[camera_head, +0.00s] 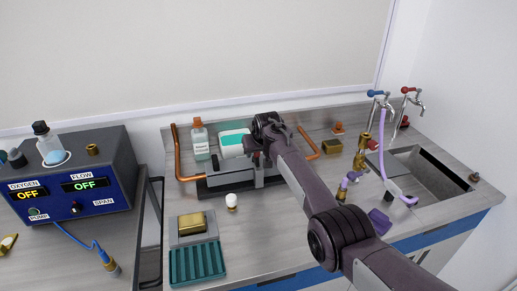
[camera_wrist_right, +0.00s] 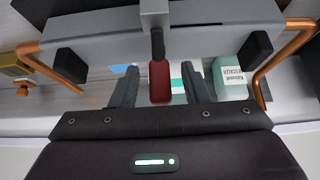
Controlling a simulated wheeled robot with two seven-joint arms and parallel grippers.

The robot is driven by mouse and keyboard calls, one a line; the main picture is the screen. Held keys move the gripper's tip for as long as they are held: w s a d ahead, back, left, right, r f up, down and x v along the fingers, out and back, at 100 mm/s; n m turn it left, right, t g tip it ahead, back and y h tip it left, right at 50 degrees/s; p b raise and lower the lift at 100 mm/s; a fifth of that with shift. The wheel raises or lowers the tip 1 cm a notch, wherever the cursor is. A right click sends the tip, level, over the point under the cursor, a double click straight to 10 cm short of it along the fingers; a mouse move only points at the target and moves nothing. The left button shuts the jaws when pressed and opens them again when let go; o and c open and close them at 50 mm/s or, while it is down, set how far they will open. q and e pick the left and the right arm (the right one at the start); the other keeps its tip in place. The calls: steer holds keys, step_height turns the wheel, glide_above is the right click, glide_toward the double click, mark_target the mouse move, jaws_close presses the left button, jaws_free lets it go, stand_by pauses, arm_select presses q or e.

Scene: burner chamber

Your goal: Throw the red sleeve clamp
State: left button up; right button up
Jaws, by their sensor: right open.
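The red sleeve clamp (camera_wrist_right: 160,83) shows in the right wrist view as a red handle on a dark stem, below the grey metal fixture. My right gripper (camera_wrist_right: 160,72) is open, with one dark finger on each side of the red handle and visible gaps between. In the head view my right gripper (camera_head: 256,152) is over the grey fixture (camera_head: 215,184) between the copper pipes, and my arm hides the red handle there. My left gripper is not in view.
Copper pipes (camera_head: 178,152) flank the fixture. A labelled bottle (camera_head: 200,140) and a white-and-teal container (camera_head: 232,143) stand behind it. A white-topped knob (camera_head: 231,201) and a green ribbed tray (camera_head: 197,263) are in front. The sink (camera_head: 440,172) and taps are at right.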

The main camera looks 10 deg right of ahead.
steer(key=shift+s+r, duration=0.35)
steer(key=shift+r, duration=0.2)
steer(key=b+v, duration=0.1)
steer(key=v, duration=0.5)
